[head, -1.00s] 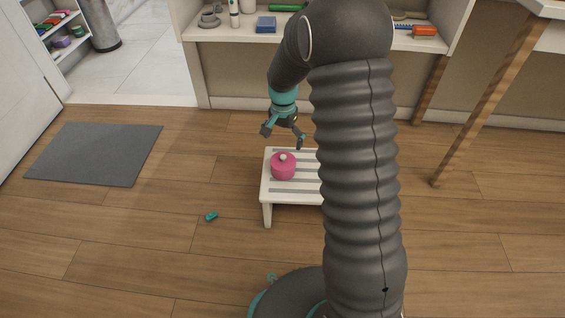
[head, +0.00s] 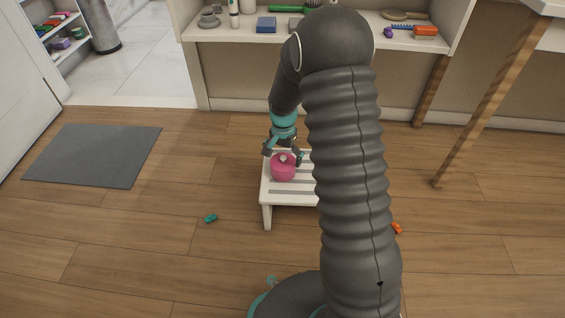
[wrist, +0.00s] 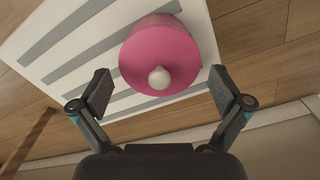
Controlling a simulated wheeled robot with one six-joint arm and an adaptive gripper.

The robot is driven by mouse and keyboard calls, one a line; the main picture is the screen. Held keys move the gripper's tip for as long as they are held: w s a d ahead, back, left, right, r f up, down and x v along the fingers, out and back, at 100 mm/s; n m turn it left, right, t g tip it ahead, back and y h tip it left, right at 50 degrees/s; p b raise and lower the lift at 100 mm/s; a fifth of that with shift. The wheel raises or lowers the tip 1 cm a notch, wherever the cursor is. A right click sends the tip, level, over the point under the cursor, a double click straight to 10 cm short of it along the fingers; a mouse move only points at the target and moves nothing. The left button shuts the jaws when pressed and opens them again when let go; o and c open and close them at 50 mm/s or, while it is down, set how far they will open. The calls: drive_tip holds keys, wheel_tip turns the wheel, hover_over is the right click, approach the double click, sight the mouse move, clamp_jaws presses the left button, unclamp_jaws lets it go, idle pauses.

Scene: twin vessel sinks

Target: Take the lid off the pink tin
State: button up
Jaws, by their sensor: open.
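The pink tin (head: 283,173) stands upright on a small white stool (head: 267,196) with grey stripes. Its pink lid (wrist: 150,52) is on it, with a pale round knob (wrist: 159,77) on top, seen from above in the wrist view. My gripper (head: 284,156) is open and empty just above the tin. In the wrist view my gripper (wrist: 164,92) has its two fingers apart, one on each side of the knob and a little nearer the camera. I see no contact with the lid. My arm hides the right part of the stool in the head view.
A grey mat (head: 93,156) lies on the floor at the left. A small teal item (head: 211,218) and an orange item (head: 397,228) lie on the floor. A shelf (head: 235,33) with several objects stands behind. Wooden legs (head: 485,95) rise at the right.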

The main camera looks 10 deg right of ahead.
drive_tip(key=c, duration=1.5)
drive_tip(key=shift+c, duration=0.9)
drive_tip(key=shift+s+f, duration=0.1)
drive_tip(key=shift+s, duration=0.05)
